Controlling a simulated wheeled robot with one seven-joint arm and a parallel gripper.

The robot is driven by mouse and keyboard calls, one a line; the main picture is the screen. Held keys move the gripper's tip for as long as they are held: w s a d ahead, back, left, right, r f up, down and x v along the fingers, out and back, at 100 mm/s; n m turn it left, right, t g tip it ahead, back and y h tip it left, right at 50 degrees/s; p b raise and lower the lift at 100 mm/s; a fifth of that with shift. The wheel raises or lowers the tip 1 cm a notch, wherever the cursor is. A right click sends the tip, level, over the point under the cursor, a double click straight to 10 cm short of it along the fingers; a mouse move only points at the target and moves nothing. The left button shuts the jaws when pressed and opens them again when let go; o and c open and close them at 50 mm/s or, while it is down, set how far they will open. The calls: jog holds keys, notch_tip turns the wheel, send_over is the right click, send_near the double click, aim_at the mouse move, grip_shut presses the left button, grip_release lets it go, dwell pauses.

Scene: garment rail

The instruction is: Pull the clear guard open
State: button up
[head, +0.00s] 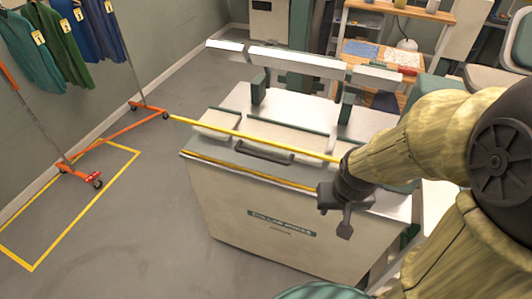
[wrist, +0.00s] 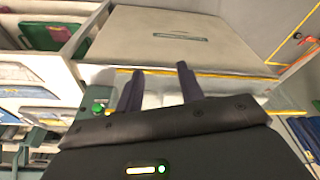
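The clear guard (head: 222,145) is a see-through panel with yellow edges across the front top of the white collar press (head: 250,222). It appears down over the press. A dark bar handle (head: 263,153) sits at its middle. My gripper (head: 336,212) is at the press's front right corner, to the right of the handle and apart from it. In the wrist view, my two dark fingers (wrist: 160,76) stand apart with nothing between them. The labelled press front (wrist: 180,38) lies beyond them. The handle does not show clearly there.
An orange garment rail (head: 100,145) with hanging clothes stands at the left, by a yellow floor outline (head: 85,225). A wooden workbench (head: 375,52) is behind the press. The grey floor (head: 150,230) left of the press is clear.

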jog(key=w+a+f+n+t+y+p, duration=0.1)
jog(key=w+a+f+n+t+p, duration=0.1)
jog(key=w+f+n+t, duration=0.3)
jog(key=w+a+f+n+y+p, duration=0.1)
jog(key=w+a+f+n, duration=0.1)
jog(key=w+n, duration=0.45)
jog(key=a+f+n+t+y+p, duration=0.2)
jog(key=a+n+t+y, duration=0.3)
jog(key=n, duration=0.5)
jog(key=shift+s+a+t+p, duration=0.3)
jog(key=shift+t+p, duration=0.45)
jog(key=shift+t, duration=0.35)
jog(key=shift+w+a+f, duration=0.1)
jog(key=shift+w, duration=0.05)
